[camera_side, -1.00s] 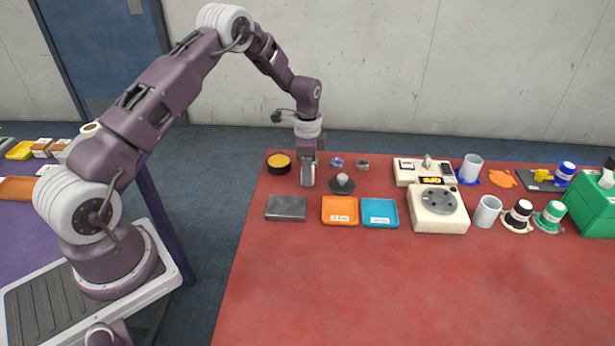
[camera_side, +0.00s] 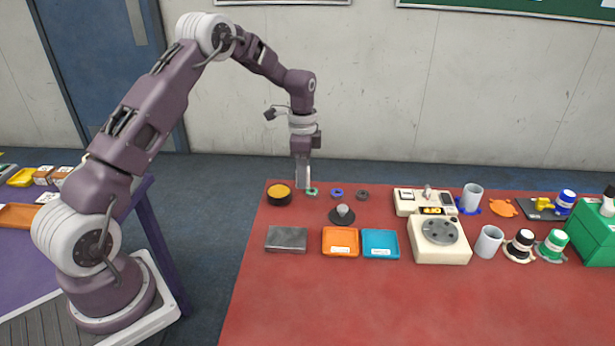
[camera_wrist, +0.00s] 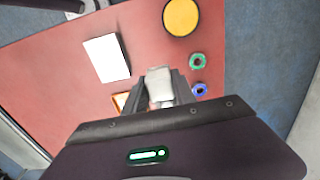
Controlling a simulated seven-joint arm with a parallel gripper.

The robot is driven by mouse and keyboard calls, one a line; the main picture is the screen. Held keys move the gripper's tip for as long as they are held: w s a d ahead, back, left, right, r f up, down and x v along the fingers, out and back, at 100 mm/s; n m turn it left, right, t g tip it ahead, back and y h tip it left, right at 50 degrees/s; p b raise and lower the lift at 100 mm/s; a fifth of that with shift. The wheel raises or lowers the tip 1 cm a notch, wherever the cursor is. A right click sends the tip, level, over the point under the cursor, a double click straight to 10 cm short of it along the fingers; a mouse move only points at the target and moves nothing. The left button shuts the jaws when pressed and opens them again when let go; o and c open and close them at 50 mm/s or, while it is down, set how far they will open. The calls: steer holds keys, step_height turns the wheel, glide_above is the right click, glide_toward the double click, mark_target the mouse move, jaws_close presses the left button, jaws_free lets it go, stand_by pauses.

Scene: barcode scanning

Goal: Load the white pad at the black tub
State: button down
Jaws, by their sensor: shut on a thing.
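The black tub (camera_side: 278,202) with a yellow fill stands at the far left corner of the red table. It shows from above at the top of the wrist view (camera_wrist: 181,17). My gripper (camera_side: 303,185) is raised over the table's back edge, to the right of the tub. In the wrist view its jaws (camera_wrist: 160,92) are shut on a pale, blocky piece that looks like the white pad (camera_wrist: 159,82). The fingers cover part of it. The held pad is apart from the tub.
A green ring (camera_side: 312,192), blue ring (camera_side: 337,193) and dark ring (camera_side: 362,195) lie right of the tub. A grey block (camera_side: 286,240), orange tray (camera_side: 340,243) and blue tray (camera_side: 381,244) are nearer. A black knobbed piece (camera_side: 343,217) sits between. The table front is clear.

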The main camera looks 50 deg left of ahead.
glide_above(279, 191)
steer(key=shift+a+f, duration=0.1)
steer(key=shift+f, duration=3)
steer(key=shift+f, duration=0.55)
step_height(279, 191, up, 7)
